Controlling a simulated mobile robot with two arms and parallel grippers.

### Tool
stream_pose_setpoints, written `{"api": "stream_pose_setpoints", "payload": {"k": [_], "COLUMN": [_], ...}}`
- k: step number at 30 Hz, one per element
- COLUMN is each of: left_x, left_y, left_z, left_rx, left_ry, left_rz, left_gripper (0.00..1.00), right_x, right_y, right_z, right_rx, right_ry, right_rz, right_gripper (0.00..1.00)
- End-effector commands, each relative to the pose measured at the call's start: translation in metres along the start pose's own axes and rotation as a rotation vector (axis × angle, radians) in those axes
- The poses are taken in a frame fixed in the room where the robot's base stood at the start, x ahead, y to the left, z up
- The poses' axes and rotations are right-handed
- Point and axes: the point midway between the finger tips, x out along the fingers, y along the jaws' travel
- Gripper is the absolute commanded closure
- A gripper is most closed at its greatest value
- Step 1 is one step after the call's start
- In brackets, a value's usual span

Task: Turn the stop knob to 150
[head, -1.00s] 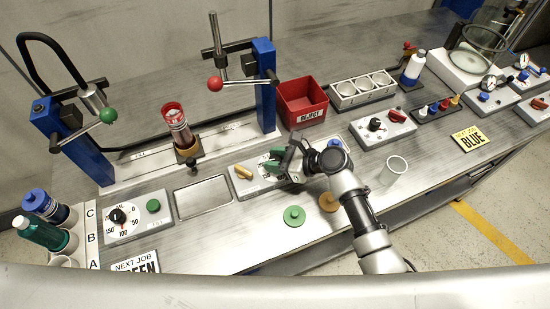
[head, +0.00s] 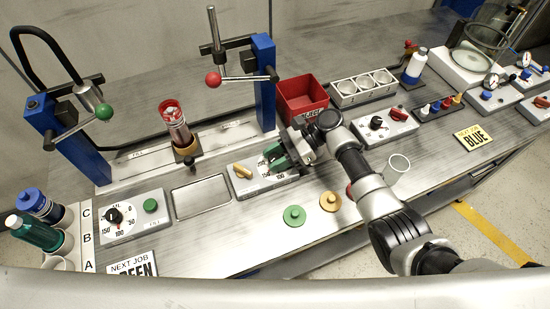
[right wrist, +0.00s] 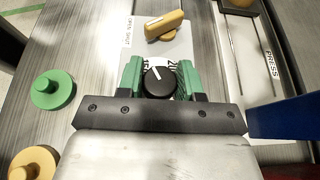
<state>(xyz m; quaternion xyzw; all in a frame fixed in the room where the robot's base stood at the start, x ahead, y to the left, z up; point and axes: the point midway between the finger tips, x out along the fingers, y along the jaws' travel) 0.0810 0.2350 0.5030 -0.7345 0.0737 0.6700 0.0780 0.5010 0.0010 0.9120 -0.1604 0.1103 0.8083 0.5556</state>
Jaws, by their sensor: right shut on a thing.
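A grey panel (head: 247,188) at the middle of the bench carries a yellow lever (head: 242,171) and a printed dial. My right gripper (head: 272,157) is at this dial, its green fingers low over the panel. In the right wrist view its fingers (right wrist: 159,80) are shut on a black knob (right wrist: 158,83), one on each side. The knob's white pointer line points up and slightly left there. Most dial numbers around it are covered, so I cannot read its setting. A second black knob (head: 113,216) sits on a dial marked 50, 100 and 150 at the left.
A green disc (head: 294,215) and an orange disc (head: 330,201) lie at the bench's front. A metal tray (head: 201,197) lies left of the middle panel. A red bin (head: 302,98) and a blue press post (head: 264,85) stand behind.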

Motion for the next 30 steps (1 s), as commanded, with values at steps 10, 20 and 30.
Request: {"api": "stream_pose_setpoints", "payload": {"k": [10,20,30], "left_x": [0.0014,0.0014,0.0017], "left_y": [-0.0002,-0.0003,-0.0003], "left_z": [0.0000,0.0001,0.0001], "left_rx": [0.000,0.000,0.000], "left_ry": [0.000,0.000,0.000], "left_rz": [0.000,0.000,0.000], "left_gripper": [0.57,0.57,0.57], "right_x": [0.0003,0.0004,-0.0009], "right_y": [0.0001,0.0002,0.0000], "right_z": [-0.0002,-0.0003,-0.0005], "right_rx": [-0.012,-0.011,-0.010], "right_ry": [0.001,0.001,0.001], "right_rz": [0.027,0.026,0.024], "right_gripper": [0.88,0.47,0.39]}}
